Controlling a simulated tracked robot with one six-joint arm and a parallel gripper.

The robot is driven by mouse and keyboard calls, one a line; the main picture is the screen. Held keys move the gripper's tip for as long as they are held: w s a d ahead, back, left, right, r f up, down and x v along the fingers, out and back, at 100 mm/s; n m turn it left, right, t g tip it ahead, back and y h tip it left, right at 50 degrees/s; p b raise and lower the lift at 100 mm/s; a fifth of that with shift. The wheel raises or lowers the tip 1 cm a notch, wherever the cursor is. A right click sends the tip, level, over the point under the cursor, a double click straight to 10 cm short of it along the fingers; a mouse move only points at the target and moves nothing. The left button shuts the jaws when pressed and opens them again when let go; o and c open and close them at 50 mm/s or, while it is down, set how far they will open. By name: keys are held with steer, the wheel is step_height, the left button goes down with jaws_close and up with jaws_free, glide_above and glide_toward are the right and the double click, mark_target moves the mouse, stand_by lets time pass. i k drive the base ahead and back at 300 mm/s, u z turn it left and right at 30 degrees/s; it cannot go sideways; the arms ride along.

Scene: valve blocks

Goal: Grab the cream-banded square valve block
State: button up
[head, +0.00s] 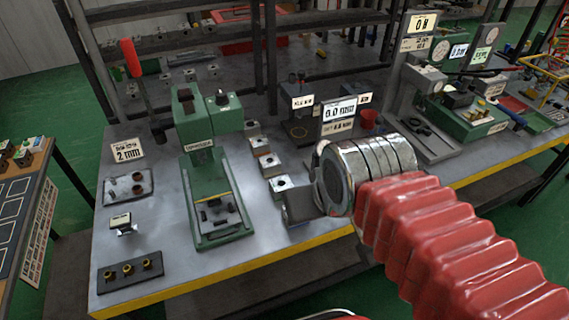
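Several small square metal valve blocks stand in a row on the grey bench, right of the green press. The nearest block (281,184) has a pale body and a dark hole in its top. Behind it are a second block (269,163) and a third block (259,145). Their bands are too small to tell which is cream. My arm reaches in from the lower right, and its metal wrist is right of the row.
The green press (205,165) stands left of the row. A small block (121,223) and a dark tray with brass fittings (130,271) are at the bench's left. A display reading 0.0 mm (339,110) stands behind my wrist. The yellow front edge (250,263) bounds the bench.

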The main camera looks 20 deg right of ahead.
mark_target(268, 170)
steer(key=z, duration=0.05)
steer(key=k, duration=1.35)
steer(key=u, duration=0.05)
steer(key=i, duration=0.45)
steer(key=u, duration=0.7)
steer(key=i, duration=1.05)
steer(key=u, duration=0.5)
